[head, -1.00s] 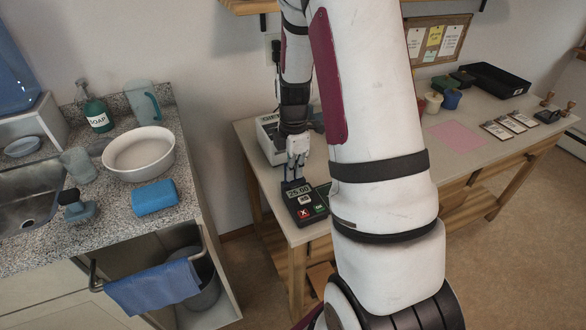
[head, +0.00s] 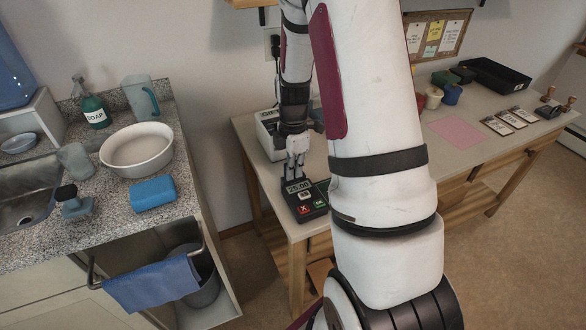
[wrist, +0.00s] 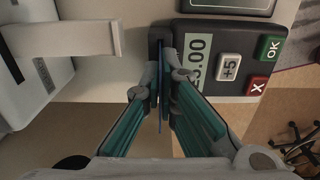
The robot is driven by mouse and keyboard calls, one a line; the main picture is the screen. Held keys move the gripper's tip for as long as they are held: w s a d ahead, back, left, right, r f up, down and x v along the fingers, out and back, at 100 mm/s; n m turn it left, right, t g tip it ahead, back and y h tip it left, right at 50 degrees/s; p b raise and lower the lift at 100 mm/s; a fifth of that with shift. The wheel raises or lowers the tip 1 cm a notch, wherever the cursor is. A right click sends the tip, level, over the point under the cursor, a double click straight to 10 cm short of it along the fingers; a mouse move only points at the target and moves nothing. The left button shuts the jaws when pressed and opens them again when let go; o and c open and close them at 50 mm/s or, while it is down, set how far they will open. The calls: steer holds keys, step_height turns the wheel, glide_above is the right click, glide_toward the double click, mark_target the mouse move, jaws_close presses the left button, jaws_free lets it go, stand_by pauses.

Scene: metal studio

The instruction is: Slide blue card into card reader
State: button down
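The card reader (head: 306,208) is a dark box on the left end of the wooden bench, with a lit display and red X and green OK buttons. In the wrist view the reader (wrist: 217,84) fills the upper right, with a dark slotted block at its left edge. The blue card (wrist: 162,122) shows edge-on as a thin blue strip. My gripper (wrist: 162,82) is shut on the card, right at the slotted block. In the head view my gripper (head: 294,176) points down at the reader's back end. How deep the card sits in the slot is hidden.
A pale device (head: 267,134) stands behind the reader, close to my gripper. Colored jars (head: 451,95), a black tray (head: 497,76), a pink mat (head: 457,132) and several cards lie farther right. A sink counter (head: 108,206) is left, across a floor gap.

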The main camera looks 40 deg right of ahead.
steer(key=c, duration=1.7)
jaws_free()
steer(key=shift+r, duration=0.1)
step_height(320, 180, up, 11)
steer(key=shift+r, duration=0.4)
